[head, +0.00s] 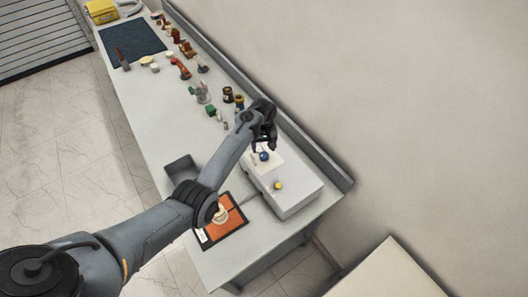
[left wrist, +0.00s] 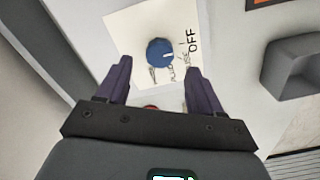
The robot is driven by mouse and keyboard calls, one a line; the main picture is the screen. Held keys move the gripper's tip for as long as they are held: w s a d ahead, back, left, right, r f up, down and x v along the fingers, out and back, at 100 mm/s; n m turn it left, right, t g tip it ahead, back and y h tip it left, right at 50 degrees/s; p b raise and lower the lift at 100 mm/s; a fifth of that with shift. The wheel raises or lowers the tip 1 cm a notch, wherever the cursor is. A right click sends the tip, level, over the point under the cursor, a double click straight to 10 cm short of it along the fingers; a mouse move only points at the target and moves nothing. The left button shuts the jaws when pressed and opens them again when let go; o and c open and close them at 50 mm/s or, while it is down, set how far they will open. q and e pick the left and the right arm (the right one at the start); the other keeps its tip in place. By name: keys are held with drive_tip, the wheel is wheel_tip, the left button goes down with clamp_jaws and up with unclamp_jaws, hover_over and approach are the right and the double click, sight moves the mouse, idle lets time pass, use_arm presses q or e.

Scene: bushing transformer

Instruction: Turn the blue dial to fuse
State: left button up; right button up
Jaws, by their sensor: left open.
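The blue dial (head: 264,156) sits on a white panel on top of the light grey box (head: 296,196) in the head view. In the left wrist view the blue dial (left wrist: 160,53) lies just beyond my fingertips, with a pale pointer mark on it and handwritten labels beside it. "OFF" reads clearly; the other labels are partly hard to read. My left gripper (head: 265,146) is open above the dial. In the left wrist view its two dark fingers (left wrist: 158,72) are apart, on either side below the dial, and nothing is between them. My right gripper is not in view.
A yellow knob (head: 278,186) is on the same box. Several small parts line the bench (head: 160,90) farther back. The wall is close on the right.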

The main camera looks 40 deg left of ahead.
sight(264, 154)
use_arm(q)
drive_tip(key=shift+f, duration=2.1)
drive_tip(key=shift+c, duration=0.4)
drive_tip(key=c, duration=1)
